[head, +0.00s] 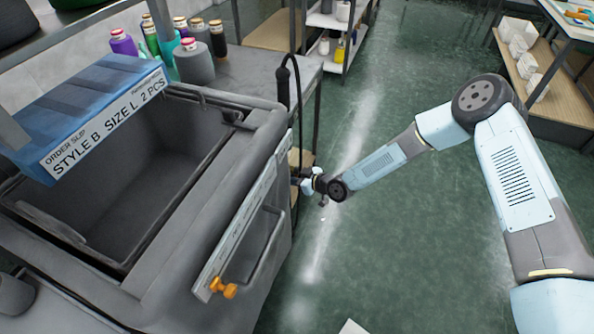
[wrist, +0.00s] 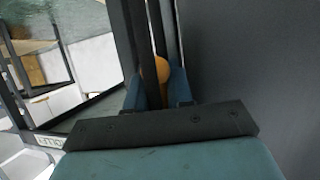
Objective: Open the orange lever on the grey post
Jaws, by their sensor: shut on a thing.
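In the wrist view, a rounded orange piece, the orange lever (wrist: 162,68), sits between the blue parts of my gripper (wrist: 156,84). Dark upright bars run above it; I cannot tell which of them is the grey post. My gripper is shut on the lever. In the head view my gripper (head: 308,182) is small, at the right side of the grey machine, beside its far front corner. The lever cannot be made out there, and the angle it stands at is unclear.
The grey machine (head: 270,118) with an open bin fills the left. A second orange fitting (head: 223,288) is at the near end of its front rail. Yarn cones (head: 193,62) stand behind. A shelf (head: 335,45) is at the back. The green floor (head: 400,240) is mostly clear.

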